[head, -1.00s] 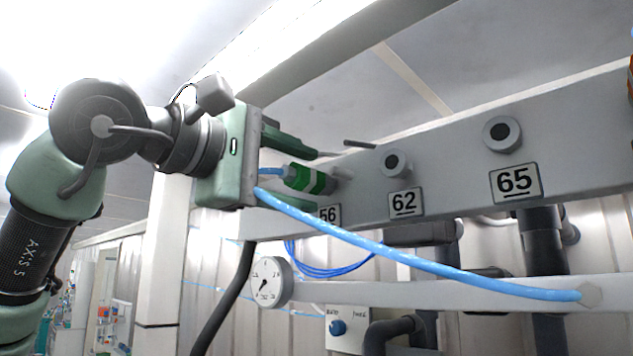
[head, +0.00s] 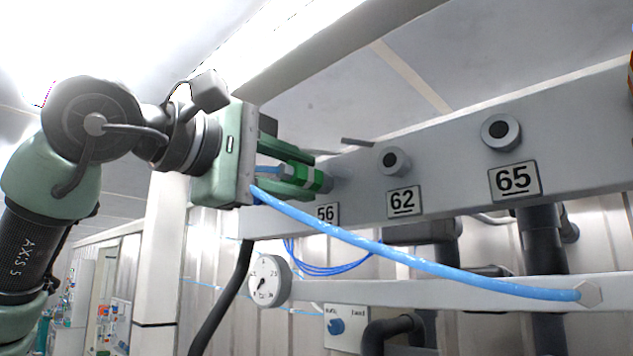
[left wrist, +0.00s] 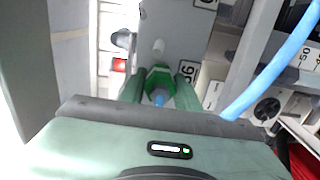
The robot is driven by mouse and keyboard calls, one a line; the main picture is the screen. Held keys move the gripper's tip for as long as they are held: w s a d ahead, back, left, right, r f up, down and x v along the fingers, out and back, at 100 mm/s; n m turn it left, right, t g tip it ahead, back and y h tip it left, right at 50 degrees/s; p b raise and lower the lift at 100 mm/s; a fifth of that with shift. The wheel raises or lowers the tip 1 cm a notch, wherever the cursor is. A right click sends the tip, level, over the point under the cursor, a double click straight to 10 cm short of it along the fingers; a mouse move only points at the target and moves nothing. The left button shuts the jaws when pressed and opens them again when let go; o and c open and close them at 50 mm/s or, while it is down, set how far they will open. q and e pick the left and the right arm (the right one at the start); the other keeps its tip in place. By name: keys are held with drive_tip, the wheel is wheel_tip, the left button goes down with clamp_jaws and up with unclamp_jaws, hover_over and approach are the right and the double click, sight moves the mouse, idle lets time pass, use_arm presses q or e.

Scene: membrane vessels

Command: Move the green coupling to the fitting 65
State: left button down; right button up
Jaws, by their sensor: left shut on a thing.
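The green coupling (head: 303,178) is between the fingers of my left gripper (head: 307,180), which is shut on it. The coupling is at the grey fitting beside label 56 (head: 326,215), and a blue hose runs from it. In the left wrist view the coupling (left wrist: 158,80) lies between the green fingers, in line with the pale fitting (left wrist: 158,48). I cannot tell whether it is seated on that fitting. Fitting 65 (head: 501,133) is a bare round grey stub above its label (head: 515,181), at the right of the beam. My right gripper is out of view.
Fitting 62 (head: 394,162) is bare, between 56 and 65. The blue hose (head: 430,266) sags in front of the beam to a lower rail (head: 480,292). A gauge (head: 269,281) and dark pipes sit below.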

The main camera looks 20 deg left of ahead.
sight(280, 170)
use_arm(q)
drive_tip(key=shift+s, duration=0.15)
drive_tip(key=shift+s+a, duration=0.15)
drive_tip(key=shift+s, duration=0.2)
drive_tip(key=shift+v, duration=1.15)
drive_tip(key=shift+s+a, duration=0.1)
drive_tip(key=shift+v, duration=1.15)
drive_tip(key=shift+s, duration=0.1)
